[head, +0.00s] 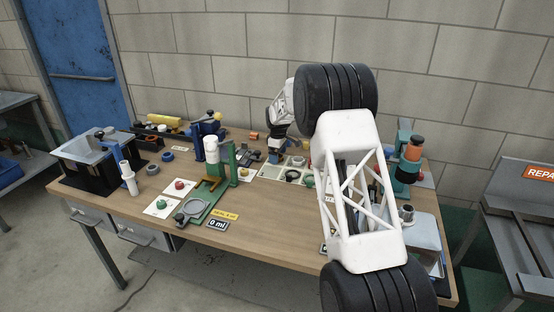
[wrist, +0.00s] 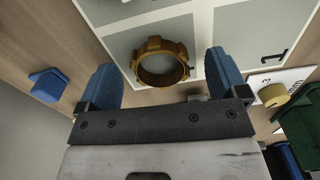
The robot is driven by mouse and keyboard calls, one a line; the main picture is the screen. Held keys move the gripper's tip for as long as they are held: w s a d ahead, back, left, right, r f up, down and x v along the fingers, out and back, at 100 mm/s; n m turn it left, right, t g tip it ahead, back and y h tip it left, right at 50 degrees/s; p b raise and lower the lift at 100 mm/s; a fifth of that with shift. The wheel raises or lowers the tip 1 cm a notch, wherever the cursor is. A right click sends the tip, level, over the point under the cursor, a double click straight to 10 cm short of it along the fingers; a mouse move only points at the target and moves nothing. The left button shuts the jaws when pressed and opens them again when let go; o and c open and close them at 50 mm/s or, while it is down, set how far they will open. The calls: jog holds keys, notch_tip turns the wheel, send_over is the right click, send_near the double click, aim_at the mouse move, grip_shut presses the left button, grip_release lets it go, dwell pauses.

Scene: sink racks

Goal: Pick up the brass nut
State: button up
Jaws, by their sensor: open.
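The brass nut (wrist: 158,44) is a notched, gold-brown ring in the wrist view. It lies flat on a pale mat with grey squares (wrist: 120,42). My gripper (wrist: 165,62) is open, with one blue finger to the left of the nut and the other to the right. The nut shows between the fingertips, with a gap on both sides, and nothing is held. How far the fingertips are above the mat is hard to tell. In the head view my gripper (head: 275,154) is over the back of the bench, and I cannot make out the nut there.
In the wrist view a yellow knob (wrist: 273,95) on a white card and a green part (wrist: 300,125) are near the right finger. A blue piece (wrist: 47,85) lies to the left. In the head view a green fixture (head: 234,165) stands left of the mat, a teal stand (head: 405,172) right.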

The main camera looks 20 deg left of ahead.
jog(key=shift+f, duration=0.35)
dwell(0.3)
jog(key=c, duration=1.1)
jog(key=shift+o, duration=0.2)
jog(key=shift+r, duration=0.15)
jog(key=shift+r, duration=1.75)
jog(key=shift+s+d+r, duration=0.2)
jog(key=shift+s+d, duration=1.05)
jog(key=shift+s, duration=1.1)
jog(key=shift+s+d+r, duration=0.2)
jog(key=shift+s+d, duration=1)
jog(key=shift+s, duration=1.2)
jog(key=shift+s+d+r, duration=0.2)
jog(key=shift+s+d, duration=1.05)
jog(key=shift+s, duration=1.1)
